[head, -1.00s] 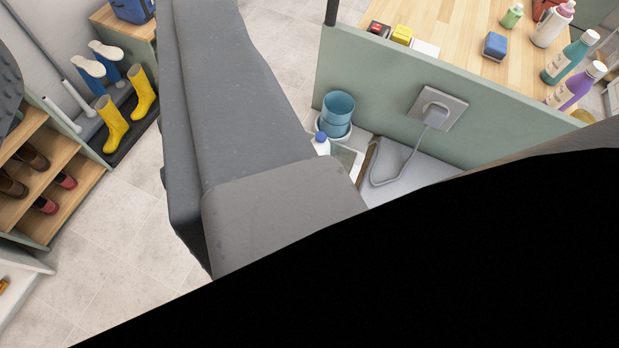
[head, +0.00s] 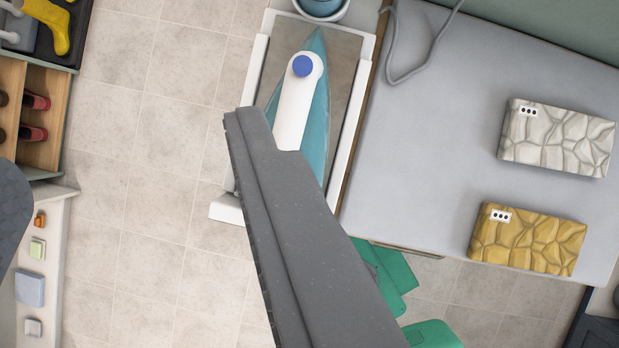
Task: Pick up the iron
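The iron (head: 293,110) shows in the head view at the upper middle, seen from above. It has a teal body with a pointed tip toward the top, a white handle and a blue round knob. It lies on a greyish plate in a white-framed tray (head: 255,75). A long dark grey part of my arm or gripper (head: 300,220) runs from the tray down to the bottom edge and hides the rear of the iron. I cannot see two fingertips, nor tell whether this part touches the iron.
Right of the tray is a grey surface (head: 430,150) with a cord (head: 398,75), a silver patterned slab (head: 560,138) and a gold one (head: 530,238). A blue pot (head: 322,6) stands above the tray. Green objects (head: 395,275) lie below. Tiled floor (head: 150,200) is clear at left.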

